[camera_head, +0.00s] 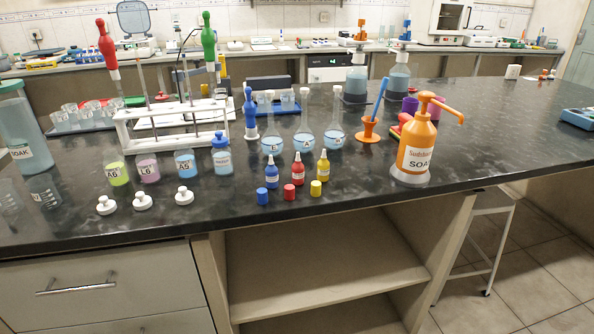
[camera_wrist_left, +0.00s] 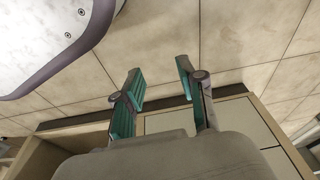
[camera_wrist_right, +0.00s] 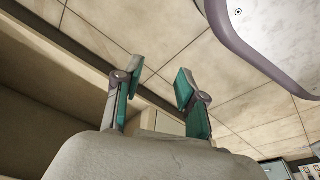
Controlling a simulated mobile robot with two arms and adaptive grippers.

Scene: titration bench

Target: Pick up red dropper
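A small red dropper bottle (camera_head: 298,170) stands upright on the dark bench top near its front edge, between a blue dropper bottle (camera_head: 271,172) and a yellow dropper bottle (camera_head: 323,166). A red cap (camera_head: 290,192) sits on the bench just in front of it. A tall pipette with a red bulb (camera_head: 107,40) stands at the back left, by the white rack. My left gripper (camera_wrist_left: 160,80) is open and empty, and my right gripper (camera_wrist_right: 158,82) is open and empty. Both are over the floor in their wrist views; neither shows in the head view.
Blue (camera_head: 262,196) and yellow (camera_head: 316,188) caps stand close by. Flasks (camera_head: 304,139) stand behind the bottles. The bench's right part is mostly clear.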

